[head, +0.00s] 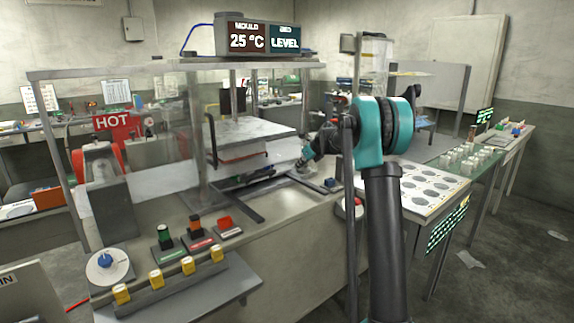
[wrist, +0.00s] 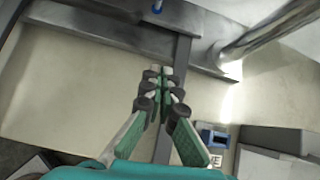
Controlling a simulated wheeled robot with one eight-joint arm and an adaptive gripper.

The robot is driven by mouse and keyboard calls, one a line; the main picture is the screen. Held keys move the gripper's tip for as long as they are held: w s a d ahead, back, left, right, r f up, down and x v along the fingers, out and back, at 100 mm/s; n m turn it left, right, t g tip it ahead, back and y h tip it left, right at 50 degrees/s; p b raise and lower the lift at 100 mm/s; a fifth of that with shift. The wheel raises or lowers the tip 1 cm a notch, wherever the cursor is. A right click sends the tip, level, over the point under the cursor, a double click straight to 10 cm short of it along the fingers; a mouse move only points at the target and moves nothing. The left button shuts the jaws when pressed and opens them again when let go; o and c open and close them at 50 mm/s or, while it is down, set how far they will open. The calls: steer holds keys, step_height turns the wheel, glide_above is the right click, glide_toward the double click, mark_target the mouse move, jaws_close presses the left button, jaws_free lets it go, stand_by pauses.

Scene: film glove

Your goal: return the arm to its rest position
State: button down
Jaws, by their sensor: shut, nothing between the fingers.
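My arm, teal and dark grey, rises at the right of centre in the head view and bends over toward the machine bench. My gripper (wrist: 160,72) shows in the middle of the wrist view, with its green fingers together and nothing between them. The wrist view has the gripper above a pale surface and a grey metal bar.
The machine bench (head: 290,225) carries a press under a display (head: 257,38) reading 25 °C and LEVEL. A red HOT sign (head: 113,122) stands left. A white tray with round wells (head: 425,185) lies right of my arm. A metal post (wrist: 262,35) stands near the gripper.

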steer(key=s+d+f+n+g+h, duration=0.1)
steer(key=s+f+n, duration=0.4)
steer(key=s, duration=1.3)
steer(key=s+d+f+n+g+h, duration=0.1)
steer(key=s+d+f+n, duration=0.3)
steer(key=s+n, duration=0.9)
steer(key=s+d+f+n+g+h, duration=0.1)
steer(key=s+d+f+n+h, duration=0.2)
steer(key=s, duration=2.2)
step_height(320, 180, down, 5)
steer(key=n, duration=0.6)
steer(key=shift+s+d+f+n, duration=0.15)
steer(key=shift+s+d+n, duration=0.05)
steer(key=shift+n, duration=0.2)
